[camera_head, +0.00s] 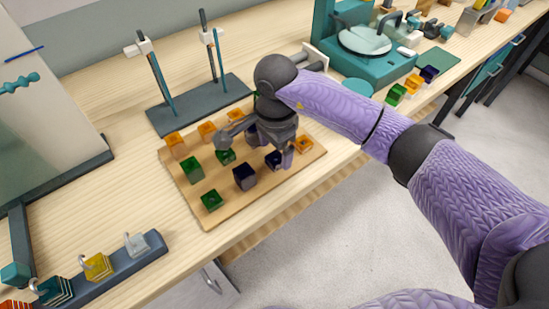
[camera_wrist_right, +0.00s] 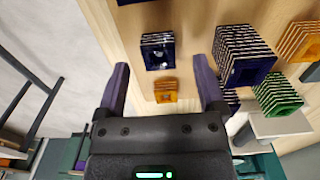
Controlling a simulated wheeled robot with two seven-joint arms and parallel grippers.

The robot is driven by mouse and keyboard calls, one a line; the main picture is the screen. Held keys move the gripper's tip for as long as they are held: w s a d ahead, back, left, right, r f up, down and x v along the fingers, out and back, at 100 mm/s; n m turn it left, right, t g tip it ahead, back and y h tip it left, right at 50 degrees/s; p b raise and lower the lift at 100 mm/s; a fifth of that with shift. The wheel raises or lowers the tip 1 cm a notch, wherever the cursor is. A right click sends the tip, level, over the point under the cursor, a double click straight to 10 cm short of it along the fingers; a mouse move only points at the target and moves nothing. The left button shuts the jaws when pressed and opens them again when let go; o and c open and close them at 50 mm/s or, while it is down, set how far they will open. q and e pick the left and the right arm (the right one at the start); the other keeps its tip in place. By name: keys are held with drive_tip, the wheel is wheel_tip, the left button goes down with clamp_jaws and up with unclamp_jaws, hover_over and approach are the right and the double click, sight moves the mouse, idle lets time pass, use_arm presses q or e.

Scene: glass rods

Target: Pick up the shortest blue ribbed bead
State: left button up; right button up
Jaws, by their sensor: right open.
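A dark blue ribbed bead (camera_head: 273,160) stands on the wooden board (camera_head: 222,212) and looks short; it shows between my fingers in the right wrist view (camera_wrist_right: 158,52). My right gripper (camera_head: 270,149) is open and points down over it, with its fingers (camera_wrist_right: 160,64) either side of the bead in the picture; contact cannot be told. A second blue bead (camera_head: 245,177) stands to its left in the head view. A taller blue bead (camera_wrist_right: 243,55) shows at right in the wrist view, with another blue one (camera_wrist_right: 231,98) partly hidden by a finger. My left gripper is out of view.
An orange bead (camera_head: 304,144) stands close to the short blue one. Green beads (camera_head: 192,168) and other orange beads (camera_head: 175,144) share the board. A dark two-rod stand (camera_head: 185,118) is behind, a teal machine (camera_head: 375,70) back right. The table's front edge lies near the board.

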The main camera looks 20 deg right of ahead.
drive_tip(key=shift+s+f, duration=0.1)
drive_tip(key=shift+f, duration=1.1)
drive_tip(key=c, duration=0.9)
clamp_jaws()
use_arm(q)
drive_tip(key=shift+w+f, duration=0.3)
use_arm(e)
drive_tip(key=shift+r, duration=0.35)
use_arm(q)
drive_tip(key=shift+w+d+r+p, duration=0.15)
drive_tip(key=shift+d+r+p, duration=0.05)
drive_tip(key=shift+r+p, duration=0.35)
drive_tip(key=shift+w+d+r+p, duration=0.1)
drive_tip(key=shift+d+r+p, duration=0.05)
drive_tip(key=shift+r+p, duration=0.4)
use_arm(e)
wheel_tip(320, 180, up, 9)
drive_tip(key=shift+r, duration=0.2)
